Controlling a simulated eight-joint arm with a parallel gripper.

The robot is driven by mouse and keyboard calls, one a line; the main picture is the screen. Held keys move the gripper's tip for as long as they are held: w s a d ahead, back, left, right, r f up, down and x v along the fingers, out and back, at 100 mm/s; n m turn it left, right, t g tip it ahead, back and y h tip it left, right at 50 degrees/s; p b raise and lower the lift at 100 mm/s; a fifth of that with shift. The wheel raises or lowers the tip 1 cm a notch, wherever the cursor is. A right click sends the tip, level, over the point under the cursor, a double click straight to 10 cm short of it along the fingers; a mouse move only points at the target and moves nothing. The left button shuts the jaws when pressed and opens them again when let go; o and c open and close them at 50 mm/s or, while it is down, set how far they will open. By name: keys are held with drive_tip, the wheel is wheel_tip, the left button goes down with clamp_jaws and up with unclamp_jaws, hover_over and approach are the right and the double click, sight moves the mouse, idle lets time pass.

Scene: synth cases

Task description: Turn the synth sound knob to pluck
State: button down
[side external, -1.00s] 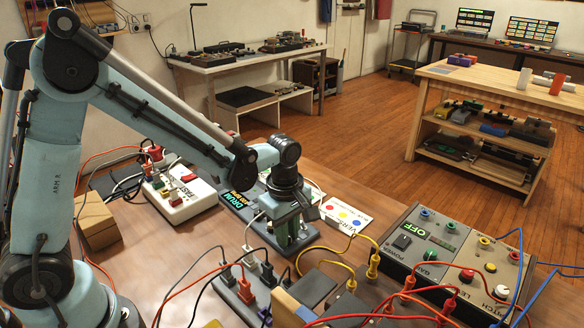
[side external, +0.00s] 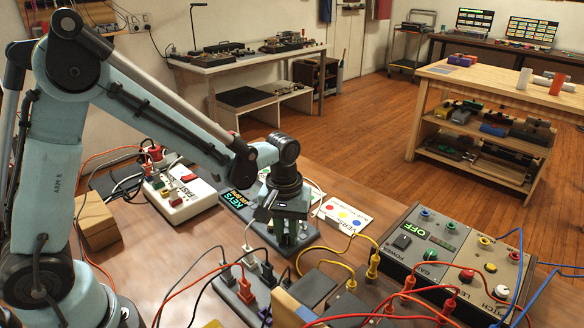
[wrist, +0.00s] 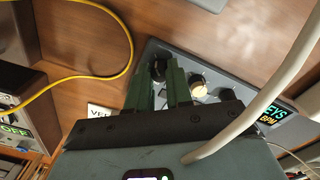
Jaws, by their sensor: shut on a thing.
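The synth (side external: 228,212) is a grey box on the table, and its screen (side external: 237,198) reads KEYS with BPM text below. The screen also shows in the wrist view (wrist: 273,115), partly cut off. My gripper (side external: 287,238) points down at the right end of the synth. In the wrist view, its green fingers (wrist: 160,80) are shut on a dark knob (wrist: 158,67). A cream-topped knob (wrist: 198,87) and another dark knob (wrist: 229,96) sit beside it on the panel. The fingers and gripper body hide the marks around the held knob.
A white box marked FAST (side external: 183,203) stands left of the synth. A white card with coloured dots (side external: 345,215) lies to its right. Black and red plugs (side external: 245,284) and cables crowd the front. A grey box showing OFF (side external: 413,232) stands at right; a pale cable crosses the wrist view.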

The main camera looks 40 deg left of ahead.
drive_tip(key=m, duration=0.5)
drive_tip(key=shift+m, duration=0.3)
drive_tip(key=m, duration=0.4)
drive_tip(key=shift+m, duration=0.3)
drive_tip(key=m, duration=0.4)
drive_tip(key=shift+m, duration=0.3)
drive_tip(key=m, duration=0.4)
drive_tip(key=shift+m+g, duration=0.3)
drive_tip(key=m, duration=0.9)
drive_tip(key=shift+y, duration=0.3)
drive_tip(key=m, duration=0.4)
drive_tip(key=shift+m, duration=2.1)
